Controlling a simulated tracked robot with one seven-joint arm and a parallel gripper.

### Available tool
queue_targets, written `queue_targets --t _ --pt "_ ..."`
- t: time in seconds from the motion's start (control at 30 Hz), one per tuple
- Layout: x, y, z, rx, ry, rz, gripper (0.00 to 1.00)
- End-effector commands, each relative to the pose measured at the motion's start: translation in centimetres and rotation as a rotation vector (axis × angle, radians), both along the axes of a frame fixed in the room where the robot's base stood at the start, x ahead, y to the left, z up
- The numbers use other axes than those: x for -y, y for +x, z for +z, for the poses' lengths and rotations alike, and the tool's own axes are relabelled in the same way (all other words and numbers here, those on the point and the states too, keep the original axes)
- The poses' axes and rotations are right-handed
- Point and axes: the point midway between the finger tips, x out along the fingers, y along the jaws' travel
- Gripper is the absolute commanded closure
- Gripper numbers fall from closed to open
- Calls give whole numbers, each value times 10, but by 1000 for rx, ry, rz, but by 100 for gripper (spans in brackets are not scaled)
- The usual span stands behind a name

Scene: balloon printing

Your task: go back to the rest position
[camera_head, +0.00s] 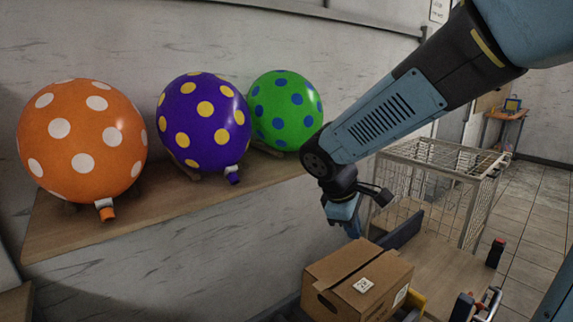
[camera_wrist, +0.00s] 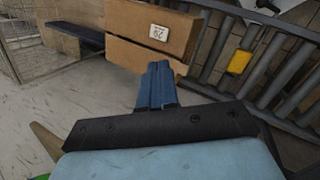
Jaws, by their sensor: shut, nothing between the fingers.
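My gripper (camera_wrist: 158,72) shows in the wrist view with its two blue fingers together and nothing between them. In the head view my gripper (camera_head: 352,230) hangs below my wrist, above and behind the cardboard box (camera_head: 358,285). The box also shows in the wrist view (camera_wrist: 135,22), beyond the fingertips; whether they touch it I cannot tell. On the wooden shelf (camera_head: 150,215) at the left sit an orange balloon with white dots (camera_head: 82,140), a purple balloon with yellow dots (camera_head: 204,120) and a green balloon with blue dots (camera_head: 286,110).
A wire cage (camera_head: 440,175) stands right of my arm, beside a wooden surface (camera_head: 445,275). A small table (camera_head: 507,115) is far back at the right. Tiled floor (camera_head: 535,200) lies open at the right. A white wall runs behind the shelf.

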Motion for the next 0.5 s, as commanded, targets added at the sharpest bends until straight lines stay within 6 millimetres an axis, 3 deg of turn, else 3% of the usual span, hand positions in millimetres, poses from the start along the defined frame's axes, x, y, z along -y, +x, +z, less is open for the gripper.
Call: queue_targets --t 0.2,0.5 --pt "36 -30 32 104 168 -254 100" --pt "70 -74 65 251 400 -580 100"
